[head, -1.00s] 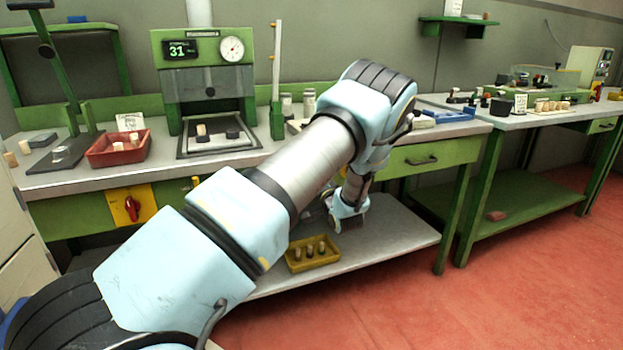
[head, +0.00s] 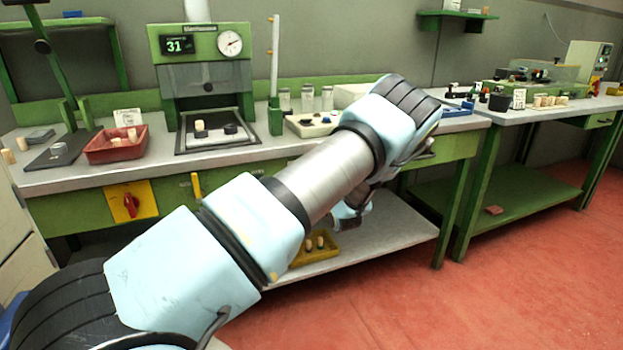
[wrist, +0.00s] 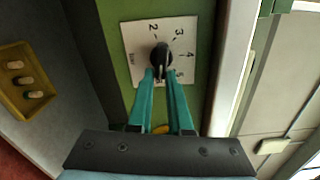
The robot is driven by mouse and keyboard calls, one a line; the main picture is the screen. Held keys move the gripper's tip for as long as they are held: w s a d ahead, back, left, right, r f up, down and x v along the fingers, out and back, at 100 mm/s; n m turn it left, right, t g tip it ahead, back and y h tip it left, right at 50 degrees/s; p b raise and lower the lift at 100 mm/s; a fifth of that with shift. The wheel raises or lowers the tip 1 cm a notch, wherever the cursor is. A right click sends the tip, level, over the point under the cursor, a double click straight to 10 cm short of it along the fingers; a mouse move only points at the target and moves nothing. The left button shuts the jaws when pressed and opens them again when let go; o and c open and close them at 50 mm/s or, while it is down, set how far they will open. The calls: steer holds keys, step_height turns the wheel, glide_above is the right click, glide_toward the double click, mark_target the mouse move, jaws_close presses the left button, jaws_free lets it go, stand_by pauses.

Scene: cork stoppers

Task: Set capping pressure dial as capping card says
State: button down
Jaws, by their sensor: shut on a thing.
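In the wrist view, the dial is a black knob (wrist: 161,55) on a white square scale plate (wrist: 135,33) fixed to a green panel. The numbers 2, 3, 4 and 5 show around the knob. A pale mark on the knob seems to face down toward my fingers, but the exact reading is unclear. My gripper (wrist: 162,76) has its two teal fingers closed on the knob. In the head view my forearm hides the dial and the fingers. A small white card (head: 128,117) stands behind the red tray; its writing is too small to read, and I cannot tell if it is the capping card.
A green press (head: 203,60) with a display reading 31 and a round gauge stands on the bench. A red tray (head: 97,154) holds corks. A yellow tray (wrist: 12,97) with several corks lies on the lower shelf. A red switch (head: 130,203) is on the bench front.

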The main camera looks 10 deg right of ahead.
steer(key=shift+f, duration=0.1)
stand_by(0.3)
steer(key=c, duration=0.8)
jaws_free()
steer(key=shift+c, duration=0.2)
steer(key=s+d+b, duration=0.1)
steer(key=s, duration=0.9)
steer(key=shift+s+d, duration=0.2)
steer(key=shift+s, duration=0.2)
steer(key=a+r+n+g+h+p, duration=0.2)
steer(key=a+r+n+g+p, duration=0.45)
steer(key=a, duration=0.65)
steer(key=s+a+r+n+g+p, duration=0.2)
steer(key=s+a+r+n+g, duration=0.3)
steer(key=s+a, duration=0.3)
steer(key=s+a+r+n+g+p, duration=0.1)
steer(key=s+a+r+n+g, duration=0.3)
steer(key=s+a, duration=0.5)
steer(key=s+r+n, duration=0.2)
steer(key=s+r, duration=0.1)
steer(key=s, duration=0.1)
steer(key=shift+g+p, duration=0.35)
